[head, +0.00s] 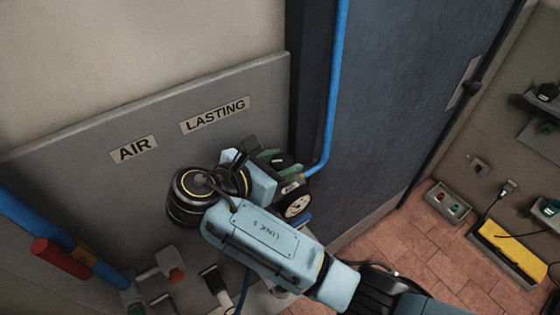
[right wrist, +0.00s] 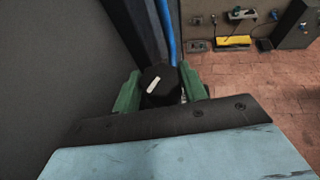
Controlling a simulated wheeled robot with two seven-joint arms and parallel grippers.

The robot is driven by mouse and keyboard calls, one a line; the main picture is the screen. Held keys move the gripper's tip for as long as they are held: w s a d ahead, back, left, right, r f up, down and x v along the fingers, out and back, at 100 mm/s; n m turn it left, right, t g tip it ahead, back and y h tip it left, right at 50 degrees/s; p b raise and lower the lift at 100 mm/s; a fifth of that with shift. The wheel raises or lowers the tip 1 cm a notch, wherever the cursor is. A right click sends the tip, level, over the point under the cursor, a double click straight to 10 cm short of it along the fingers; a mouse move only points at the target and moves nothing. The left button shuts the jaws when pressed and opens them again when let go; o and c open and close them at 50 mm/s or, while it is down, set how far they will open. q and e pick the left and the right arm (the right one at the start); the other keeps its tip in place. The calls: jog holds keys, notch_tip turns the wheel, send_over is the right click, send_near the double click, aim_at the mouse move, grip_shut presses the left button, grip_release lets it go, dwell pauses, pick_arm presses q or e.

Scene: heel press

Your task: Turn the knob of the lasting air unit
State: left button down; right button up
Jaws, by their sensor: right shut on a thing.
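The knob (right wrist: 160,86) is black with a white mark on its top, and it sits between the green fingers of my right gripper in the right wrist view. My right gripper (right wrist: 160,90) is shut on it, with one finger on each side. In the head view my right gripper (head: 272,161) is at the air unit below the "LASTING" label (head: 215,115), and it hides much of the unit. A round white gauge (head: 297,206) of the unit shows just below the gripper. My left gripper is not in view.
The "AIR" label (head: 134,149) is on the grey panel. A blue hose (head: 335,90) runs down to the unit beside a dark blue cabinet (head: 400,90). A blue pipe with a red handle (head: 60,257) is at lower left.

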jog(key=o, duration=1)
jog(key=shift+c, duration=0.2)
jog(key=shift+d+n+t, duration=0.1)
jog(key=shift+n+t, duration=0.2)
